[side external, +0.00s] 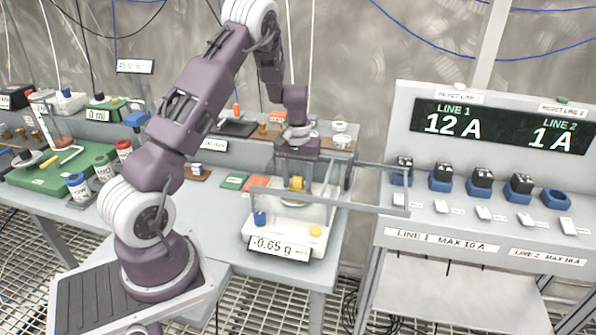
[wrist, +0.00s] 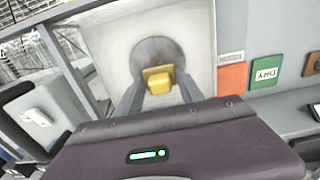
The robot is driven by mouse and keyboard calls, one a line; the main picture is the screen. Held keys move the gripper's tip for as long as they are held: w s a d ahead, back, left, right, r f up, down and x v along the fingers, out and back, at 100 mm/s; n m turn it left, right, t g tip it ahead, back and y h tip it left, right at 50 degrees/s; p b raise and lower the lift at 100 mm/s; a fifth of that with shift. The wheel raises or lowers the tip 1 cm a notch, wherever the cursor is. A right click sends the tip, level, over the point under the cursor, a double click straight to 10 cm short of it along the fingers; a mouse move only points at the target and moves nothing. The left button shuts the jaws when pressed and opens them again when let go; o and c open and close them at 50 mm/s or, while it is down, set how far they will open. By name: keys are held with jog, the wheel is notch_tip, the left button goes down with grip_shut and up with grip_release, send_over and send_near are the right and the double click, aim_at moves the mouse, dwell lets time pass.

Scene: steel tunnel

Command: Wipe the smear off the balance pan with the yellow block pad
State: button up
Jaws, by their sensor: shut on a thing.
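The yellow block pad (side external: 297,185) is between the fingers of my gripper (side external: 297,182), which is shut on it. In the wrist view the pad (wrist: 159,79) sits between the two fingertips of my gripper (wrist: 159,88), over the round grey balance pan (wrist: 155,51). The balance (side external: 290,240) has a white body, a clear draft shield and a display reading -0.65 g. I cannot tell whether the pad touches the pan. No smear can be made out; the pad and fingers hide part of the pan.
A metal frame rail (side external: 375,168) stands close around the balance. A green card (side external: 235,181) and an orange card (wrist: 232,77) lie beside it. A panel of switches (side external: 480,185) stands at the right.

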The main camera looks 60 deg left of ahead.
jog(key=shift+s+d, duration=1.15)
jog(key=shift+s, duration=0.05)
jog(key=shift+w+a, duration=1.4)
jog(key=shift+d+r, duration=0.1)
jog(key=shift+r, duration=3.95)
jog(key=shift+f, duration=0.15)
jog(key=shift+s+f, duration=0.1)
jog(key=shift+f, duration=3.5)
jog(key=shift+s+d+f, duration=0.1)
jog(key=shift+d+f, duration=0.05)
jog(key=shift+f, duration=0.2)
jog(key=shift+c, duration=0.5)
jog(key=shift+s+d, duration=1.3)
jog(key=w+a, duration=0.3)
jog(key=shift+s+r, duration=0.1)
jog(key=shift+r, duration=4)
